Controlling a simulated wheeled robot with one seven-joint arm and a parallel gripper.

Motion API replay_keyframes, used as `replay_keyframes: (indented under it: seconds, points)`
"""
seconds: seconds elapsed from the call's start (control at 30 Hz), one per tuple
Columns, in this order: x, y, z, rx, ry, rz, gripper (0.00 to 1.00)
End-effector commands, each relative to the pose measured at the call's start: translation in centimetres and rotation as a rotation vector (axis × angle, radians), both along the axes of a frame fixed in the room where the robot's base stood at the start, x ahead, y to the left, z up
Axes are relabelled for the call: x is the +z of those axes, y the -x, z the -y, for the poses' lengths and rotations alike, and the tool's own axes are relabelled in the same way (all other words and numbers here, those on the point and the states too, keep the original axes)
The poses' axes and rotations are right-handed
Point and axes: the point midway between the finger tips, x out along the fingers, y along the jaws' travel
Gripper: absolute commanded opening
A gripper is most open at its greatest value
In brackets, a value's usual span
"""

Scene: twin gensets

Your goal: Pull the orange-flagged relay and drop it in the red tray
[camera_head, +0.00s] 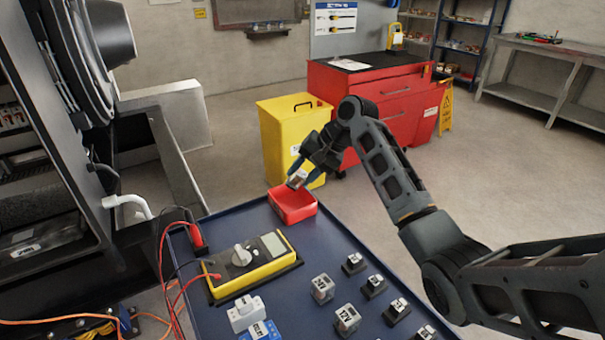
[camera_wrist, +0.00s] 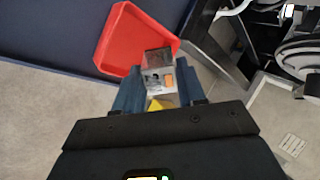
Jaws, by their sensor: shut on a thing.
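My gripper (camera_head: 300,173) is shut on a small clear-cased relay (camera_head: 297,180) and holds it up near the red tray. In the wrist view the relay (camera_wrist: 157,62) sits between the blue fingertips (camera_wrist: 158,90) and shows an orange patch on its side. The red tray (camera_head: 293,209) stands at the far end of the blue bench top. In the head view the relay is over the tray's back edge; in the wrist view the tray (camera_wrist: 122,45) shows just beyond the relay. No content is visible in the tray.
A yellow multimeter (camera_head: 254,265) with red and black leads lies on the blue bench top (camera_head: 345,262). Several relays and sockets, including one clear relay (camera_head: 322,288), stand at the near right. A yellow bin (camera_head: 290,132) and red cabinet (camera_head: 375,105) stand behind. Dark genset machinery is at left.

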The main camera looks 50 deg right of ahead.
Motion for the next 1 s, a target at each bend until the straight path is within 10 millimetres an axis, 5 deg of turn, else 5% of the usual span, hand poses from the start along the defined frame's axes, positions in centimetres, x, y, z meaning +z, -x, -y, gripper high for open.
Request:
replay_keyframes:
  seconds: [0.43, 0.47, 0.5, 0.77, 1.0]
  points:
    - [-0.42, -0.01, 0.03, -0.001, 0.000, 0.001, 0.06]
    - [-0.43, -0.01, 0.03, -0.001, 0.000, 0.001, 0.42]
    - [-0.44, 0.00, 0.02, 0.000, 0.000, 0.001, 0.46]
    - [-0.44, 0.00, 0.02, 0.000, 0.000, 0.000, 0.70]
    - [-0.41, 0.04, 0.04, 0.000, 0.000, 0.000, 0.70]
